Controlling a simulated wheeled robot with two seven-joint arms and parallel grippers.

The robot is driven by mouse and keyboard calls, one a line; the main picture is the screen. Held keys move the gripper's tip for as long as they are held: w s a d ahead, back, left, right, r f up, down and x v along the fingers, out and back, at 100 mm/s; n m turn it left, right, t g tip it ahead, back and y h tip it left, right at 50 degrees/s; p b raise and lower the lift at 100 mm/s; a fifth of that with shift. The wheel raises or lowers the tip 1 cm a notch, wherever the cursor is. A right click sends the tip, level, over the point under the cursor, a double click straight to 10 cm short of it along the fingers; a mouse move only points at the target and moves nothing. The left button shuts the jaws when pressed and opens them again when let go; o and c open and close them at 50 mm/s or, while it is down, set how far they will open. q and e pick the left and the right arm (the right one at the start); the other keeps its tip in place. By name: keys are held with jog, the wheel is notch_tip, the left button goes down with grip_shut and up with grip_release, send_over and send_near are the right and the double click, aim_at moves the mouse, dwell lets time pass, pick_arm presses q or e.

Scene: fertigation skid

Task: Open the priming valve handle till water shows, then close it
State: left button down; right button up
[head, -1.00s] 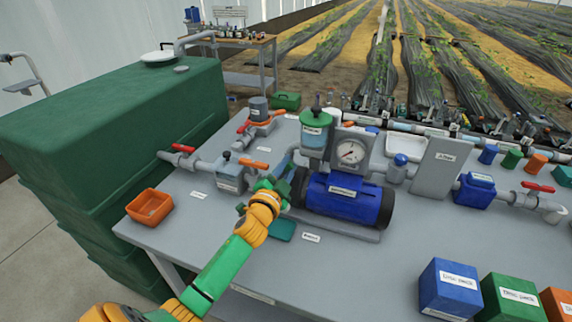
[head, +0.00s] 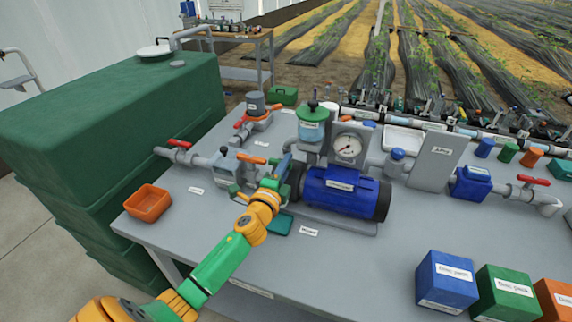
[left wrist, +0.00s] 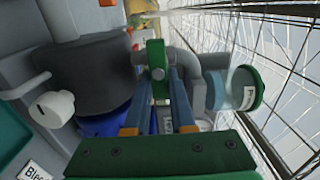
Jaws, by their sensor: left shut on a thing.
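My left gripper (head: 287,160) reaches in from the lower left to the pipework just left of the blue pump (head: 345,196). In the left wrist view its two fingers (left wrist: 157,78) are shut on a small green handle (left wrist: 158,55) with a grey pivot, apparently the priming valve handle. My right gripper is not in view.
A round gauge (head: 348,147) stands behind the pump. Orange-handled valves (head: 251,159) lie left of my gripper. An orange bin (head: 148,203) sits at the bench's left edge; several coloured boxes (head: 446,283) stand front right.

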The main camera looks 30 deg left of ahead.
pick_arm(q)
jog(key=shift+r, duration=0.15)
dwell(0.4)
jog(key=c, duration=0.9)
grip_release()
jog(key=shift+o, duration=0.7)
jog(key=shift+w+a, duration=0.1)
jog(key=v, duration=0.7)
